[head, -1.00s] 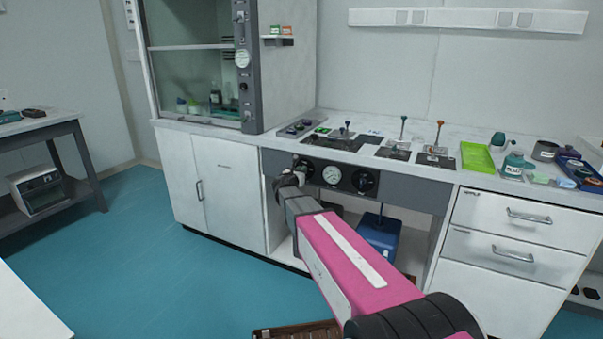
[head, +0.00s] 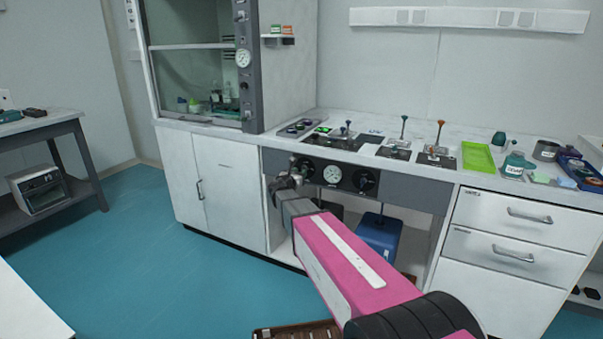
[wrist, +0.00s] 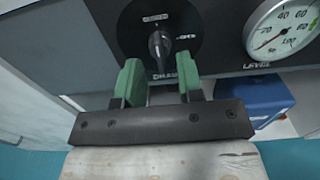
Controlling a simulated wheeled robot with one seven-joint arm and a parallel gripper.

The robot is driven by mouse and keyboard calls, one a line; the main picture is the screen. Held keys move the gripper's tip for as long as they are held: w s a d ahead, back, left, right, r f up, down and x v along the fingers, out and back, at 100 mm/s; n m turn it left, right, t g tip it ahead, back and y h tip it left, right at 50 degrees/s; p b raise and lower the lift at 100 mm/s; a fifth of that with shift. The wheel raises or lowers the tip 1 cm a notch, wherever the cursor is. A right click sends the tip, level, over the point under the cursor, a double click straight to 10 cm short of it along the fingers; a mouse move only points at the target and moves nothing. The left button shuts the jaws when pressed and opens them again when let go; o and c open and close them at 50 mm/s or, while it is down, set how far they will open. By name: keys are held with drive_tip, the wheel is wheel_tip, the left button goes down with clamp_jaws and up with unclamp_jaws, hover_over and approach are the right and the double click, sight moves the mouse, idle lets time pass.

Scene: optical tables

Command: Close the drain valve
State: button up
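A black valve knob (wrist: 159,45) sits on a round black dial on the grey front panel in the wrist view. Its pointer is roughly upright. Lettering beneath it is partly hidden by my right finger; I can read only its start, like "DRA". My gripper (wrist: 160,75) is open, with its green fingers to the left and right of the knob's lower end, and nothing is visibly gripped. I cannot tell whether the fingers touch the knob.
A round level gauge (wrist: 283,28) is right of the knob, and a second black knob (head: 365,181) is right of that. A blue container (head: 379,236) stands under the bench. Drawers (head: 513,237) are at the right. The floor at left is clear.

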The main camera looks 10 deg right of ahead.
drive_tip(key=v, duration=0.8)
drive_tip(key=s+d+f+m+g+y, duration=0.1)
drive_tip(key=s+d+f+m+g, duration=0.45)
drive_tip(key=s+m, duration=0.25)
drive_tip(key=s+d+f+m+g+y, duration=0.2)
drive_tip(key=s+d+f+m+g, duration=0.25)
drive_tip(key=s+f+m, duration=0.35)
drive_tip(key=s+a+f+m+g+y, duration=0.2)
drive_tip(key=s+m+y, duration=0.1)
drive_tip(key=s+m, duration=0.3)
drive_tip(key=s+a+f+m+g+y, duration=0.2)
drive_tip(key=s+m+y, duration=0.2)
drive_tip(key=s+m, duration=0.2)
drive_tip(key=shift+s+f+m+g+y, duration=0.2)
drive_tip(key=shift+s+m+g+y, duration=0.1)
drive_tip(key=shift+m, duration=0.2)
drive_tip(key=shift+w, duration=0.15)
